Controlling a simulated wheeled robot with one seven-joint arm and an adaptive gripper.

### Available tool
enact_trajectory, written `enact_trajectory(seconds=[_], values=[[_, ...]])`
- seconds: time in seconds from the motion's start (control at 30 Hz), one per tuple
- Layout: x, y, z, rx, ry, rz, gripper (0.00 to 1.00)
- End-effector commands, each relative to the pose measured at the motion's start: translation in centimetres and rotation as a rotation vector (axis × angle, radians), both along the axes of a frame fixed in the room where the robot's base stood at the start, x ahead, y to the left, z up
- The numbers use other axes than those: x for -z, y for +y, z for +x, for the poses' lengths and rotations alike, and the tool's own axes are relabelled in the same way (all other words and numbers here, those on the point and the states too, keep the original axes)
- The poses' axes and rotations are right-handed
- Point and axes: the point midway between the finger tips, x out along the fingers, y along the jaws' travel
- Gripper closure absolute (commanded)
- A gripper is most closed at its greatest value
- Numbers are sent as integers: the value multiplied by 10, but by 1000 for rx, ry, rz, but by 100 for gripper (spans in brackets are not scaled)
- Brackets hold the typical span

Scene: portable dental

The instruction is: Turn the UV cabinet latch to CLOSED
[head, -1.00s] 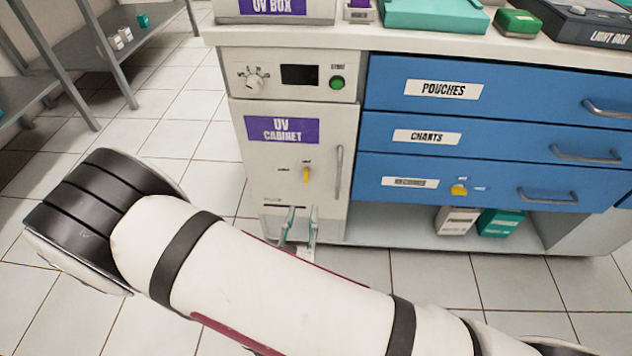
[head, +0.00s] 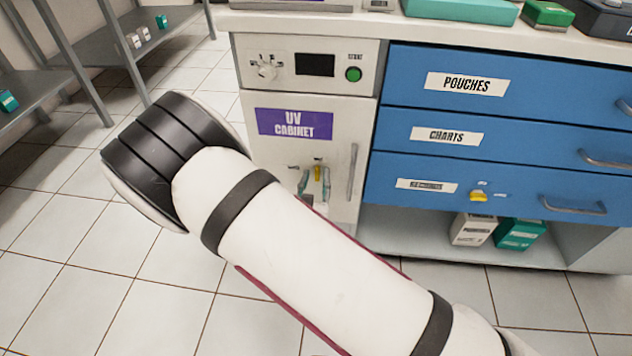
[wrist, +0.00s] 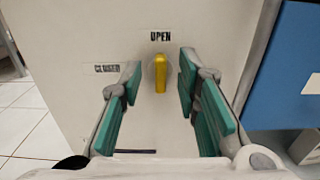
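The UV cabinet (head: 265,165) is a white door under a control panel, with a purple label. Its yellow latch (wrist: 160,73) stands upright, under the OPEN mark (wrist: 160,36) in the wrist view. The CLOSED mark (wrist: 107,69) is to the left of the latch. The latch also shows in the head view (head: 318,173). My gripper (wrist: 158,85) is open, its two teal-padded fingers on either side of the latch, with gaps to it. In the head view my gripper (head: 315,185) is at the door, partly hidden by my arm.
A vertical door handle (head: 352,172) is right of the latch. Blue drawers (head: 410,120) adjoin the cabinet on the right, with another yellow latch (head: 480,195) on the lowest. Grey shelves (head: 85,45) stand at the left. Tiled floor is clear at left.

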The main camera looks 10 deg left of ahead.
Motion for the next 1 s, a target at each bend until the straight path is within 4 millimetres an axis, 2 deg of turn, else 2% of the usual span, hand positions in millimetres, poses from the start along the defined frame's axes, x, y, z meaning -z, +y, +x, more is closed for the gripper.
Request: enact_trajectory(seconds=[0.13, 0.43, 0.57, 1.0], values=[[0, -1, 9, 0, 0, -1, 70], [-1, -1, 11, 0, 0, -1, 70], [0, -1, 11, 0, 0, -1, 99], [-1, 0, 10, -2, 2, -36, 100]])
